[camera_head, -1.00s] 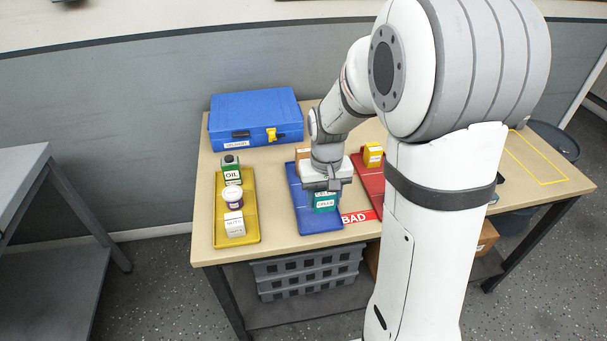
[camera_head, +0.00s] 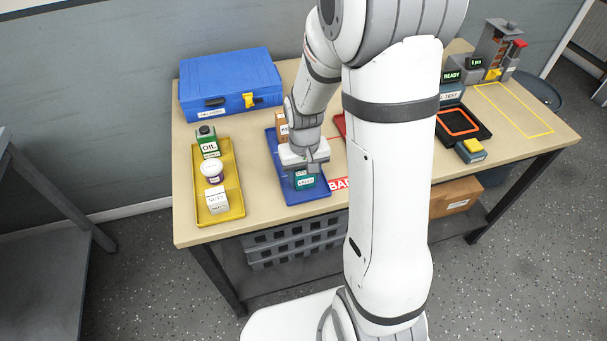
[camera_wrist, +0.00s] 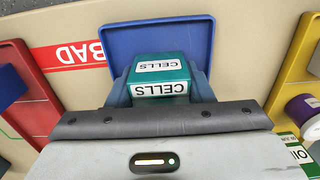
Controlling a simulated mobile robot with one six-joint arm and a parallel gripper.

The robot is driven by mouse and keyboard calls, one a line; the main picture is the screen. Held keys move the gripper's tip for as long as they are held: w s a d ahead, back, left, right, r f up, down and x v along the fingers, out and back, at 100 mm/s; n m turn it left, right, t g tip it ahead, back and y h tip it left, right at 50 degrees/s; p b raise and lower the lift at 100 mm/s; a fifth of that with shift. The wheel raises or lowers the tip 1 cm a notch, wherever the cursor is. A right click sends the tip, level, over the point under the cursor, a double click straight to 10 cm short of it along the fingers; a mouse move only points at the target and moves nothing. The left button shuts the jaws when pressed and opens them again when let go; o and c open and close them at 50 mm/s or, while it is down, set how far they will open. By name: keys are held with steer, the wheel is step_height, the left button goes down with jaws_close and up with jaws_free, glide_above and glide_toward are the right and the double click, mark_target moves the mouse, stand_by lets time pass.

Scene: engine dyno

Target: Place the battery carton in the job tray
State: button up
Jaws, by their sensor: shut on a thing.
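The battery carton is a teal box marked CELLS (camera_head: 305,182); it also shows in the wrist view (camera_wrist: 160,72). My gripper (camera_head: 304,174) is shut on it from above, with a blue finger on each side in the wrist view. The carton is over the front part of a blue tray (camera_head: 291,196), whose bare floor shows beyond it in the wrist view. I cannot tell whether the carton touches the tray floor. No tray carries a readable job label. A brown carton (camera_head: 282,127) is at the back of the blue tray, partly hidden by my arm.
A blue case (camera_head: 231,84) stands behind. A red tray (camera_wrist: 12,76) and BAD label (camera_wrist: 75,54) are beside the blue tray.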

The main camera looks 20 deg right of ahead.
mark_target(304, 170)
steer(key=shift+f, duration=0.2)
steer(key=o, duration=1.1)
steer(key=shift+c, duration=0.2)
step_height(304, 170, up, 12)
steer(key=shift+f+p, duration=0.1)
steer(key=shift+p, duration=0.25)
steer(key=s+r+t, duration=0.1)
steer(key=s+r, duration=0.2)
steer(key=s, duration=0.4)
steer(key=s+r+t, duration=0.1)
steer(key=s+r, duration=0.2)
steer(key=s, duration=0.4)
steer(key=shift+r+t, duration=0.3)
